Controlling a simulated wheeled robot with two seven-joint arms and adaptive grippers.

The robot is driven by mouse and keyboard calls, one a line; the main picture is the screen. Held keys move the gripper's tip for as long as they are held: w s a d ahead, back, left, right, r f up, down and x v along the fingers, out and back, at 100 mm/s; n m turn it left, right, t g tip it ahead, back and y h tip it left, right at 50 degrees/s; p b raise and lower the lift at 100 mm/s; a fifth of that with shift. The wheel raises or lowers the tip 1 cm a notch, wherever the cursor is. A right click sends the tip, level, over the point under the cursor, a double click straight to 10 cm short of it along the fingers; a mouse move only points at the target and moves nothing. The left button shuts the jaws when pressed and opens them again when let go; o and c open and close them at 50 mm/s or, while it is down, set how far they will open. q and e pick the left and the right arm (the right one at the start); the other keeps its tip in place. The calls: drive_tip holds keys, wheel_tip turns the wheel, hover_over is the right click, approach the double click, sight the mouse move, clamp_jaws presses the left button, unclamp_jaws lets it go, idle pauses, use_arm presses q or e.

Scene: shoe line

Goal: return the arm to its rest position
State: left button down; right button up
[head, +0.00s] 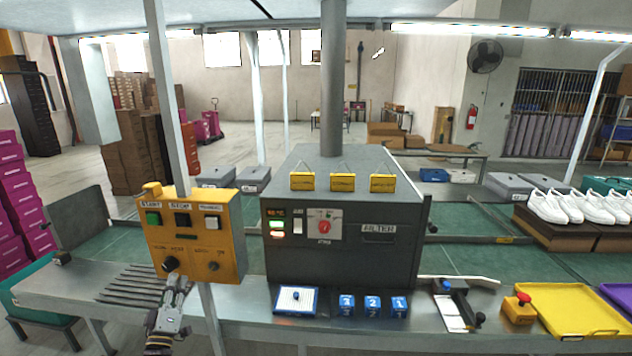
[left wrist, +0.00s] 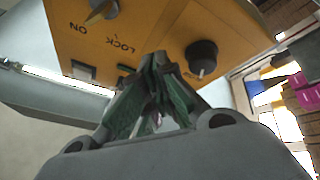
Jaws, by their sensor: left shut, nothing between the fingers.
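My left gripper (head: 178,284) is shut and empty. In the head view it is just below the lower part of the yellow control box (head: 190,240), near its black knob (head: 171,264). In the left wrist view the shut fingertips (left wrist: 158,62) point at the face of the yellow box (left wrist: 140,30), between a black round knob (left wrist: 201,55) and the lettering. Whether the fingertips touch the box cannot be told. My right gripper is not in view.
A dark grey machine (head: 345,225) stands right of the control box on the steel bench (head: 235,305). Blue numbered blocks (head: 372,306), a white-topped tray (head: 296,300) and a yellow tray (head: 570,308) lie along the front. A grey post (head: 170,100) rises behind the box.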

use_arm(q)
drive_tip(key=s+d+f+m+g, duration=0.1)
drive_tip(key=s+f+m+g, duration=0.15)
drive_tip(key=f, duration=0.85)
drive_tip(key=s+d+f+m+g+h, duration=0.1)
drive_tip(key=s+d+f+g, duration=0.15)
drive_tip(key=f, duration=0.95)
drive_tip(key=s+f+m+g, duration=0.2)
drive_tip(key=s+f+g, duration=0.1)
drive_tip(key=f, duration=0.8)
drive_tip(key=s+d+f+m+g, duration=0.1)
drive_tip(key=s+d+f+g, duration=0.25)
drive_tip(key=s+f, duration=0.75)
drive_tip(key=s+d+f+m+g+h, duration=0.1)
drive_tip(key=s+d+f+m+g, duration=0.15)
drive_tip(key=s+f, duration=0.55)
drive_tip(key=s+d+f+m+g, duration=0.1)
drive_tip(key=s+f+g, duration=0.2)
drive_tip(key=s+f, duration=0.5)
drive_tip(key=s+d+f+m+g, duration=0.1)
drive_tip(key=s+d+f+g, duration=0.1)
drive_tip(key=s, duration=0.9)
drive_tip(key=s+d+f+m+g, duration=0.2)
drive_tip(key=s+f, duration=0.3)
drive_tip(key=s, duration=0.7)
drive_tip(key=shift+s+g, duration=0.3)
drive_tip(key=shift+g, duration=0.2)
drive_tip(key=c, duration=2.2)
unclamp_jaws()
drive_tip(key=shift+a+f, duration=0.1)
